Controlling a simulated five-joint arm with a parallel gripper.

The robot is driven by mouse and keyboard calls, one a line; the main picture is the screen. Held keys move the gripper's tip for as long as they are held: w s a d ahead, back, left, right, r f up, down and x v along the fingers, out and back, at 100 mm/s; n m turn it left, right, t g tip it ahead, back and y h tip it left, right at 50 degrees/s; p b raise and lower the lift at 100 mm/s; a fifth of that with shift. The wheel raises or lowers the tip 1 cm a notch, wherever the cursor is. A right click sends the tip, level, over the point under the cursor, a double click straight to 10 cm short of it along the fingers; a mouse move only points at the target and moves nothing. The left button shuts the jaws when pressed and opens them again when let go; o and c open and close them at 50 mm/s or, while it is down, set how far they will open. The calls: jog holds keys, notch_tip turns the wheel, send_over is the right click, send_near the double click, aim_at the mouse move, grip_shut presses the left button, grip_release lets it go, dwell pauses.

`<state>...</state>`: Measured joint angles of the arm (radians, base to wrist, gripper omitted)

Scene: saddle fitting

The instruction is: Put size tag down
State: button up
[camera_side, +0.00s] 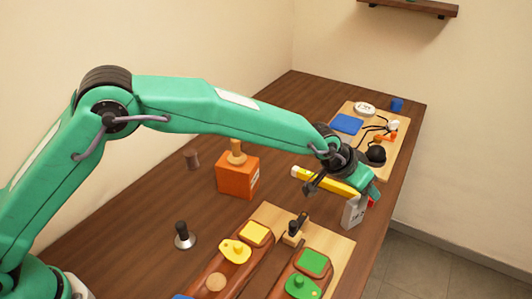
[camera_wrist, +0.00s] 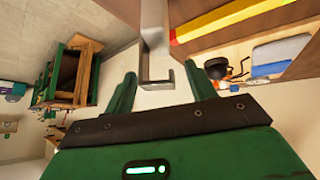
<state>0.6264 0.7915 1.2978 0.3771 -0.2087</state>
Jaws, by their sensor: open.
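A pale grey piece with dark markings, which looks like the size tag (camera_side: 352,213), stands upright just below my gripper (camera_side: 370,188) in the side view, near the right edge of the table. In the wrist view a grey bent piece (camera_wrist: 155,45), apparently the same tag, reaches between the two green fingers of my gripper (camera_wrist: 162,82). The fingers are apart, with gaps beside the piece. The side view does not show clearly what the tag's lower end rests on.
A yellow bar (camera_side: 325,181) lies close beside my gripper. A wooden board (camera_side: 268,215) with green and yellow pieces is in front. An orange block (camera_side: 238,177) and a black-knobbed stand (camera_side: 183,236) are to the left. Another board with cables (camera_side: 350,108) lies behind.

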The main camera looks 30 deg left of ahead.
jog(key=v, duration=1.2)
jog(key=shift+r, duration=0.1)
dwell(0.4)
jog(key=s+a+r+n+y, duration=0.1)
jog(key=s+a+r, duration=0.2)
jog(key=a, duration=0.5)
jog(key=s+a+r+n+y, duration=0.1)
jog(key=s+a+r, duration=0.2)
jog(key=a, duration=0.4)
jog(key=s+a+r, duration=0.2)
jog(key=s+a, duration=0.1)
jog(key=a, duration=0.5)
jog(key=s+a+f+n+y, duration=0.1)
jog(key=s+a, duration=0.5)
jog(key=s, duration=0.3)
jog(key=s+a+f+n+y, duration=0.1)
jog(key=s+a+f, duration=0.1)
jog(key=s+a, duration=0.5)
jog(key=s, duration=0.3)
jog(key=shift+a+f+n+g+y, duration=0.2)
jog(key=shift+a+n+g+y, duration=0.1)
jog(key=shift+n+g, duration=0.1)
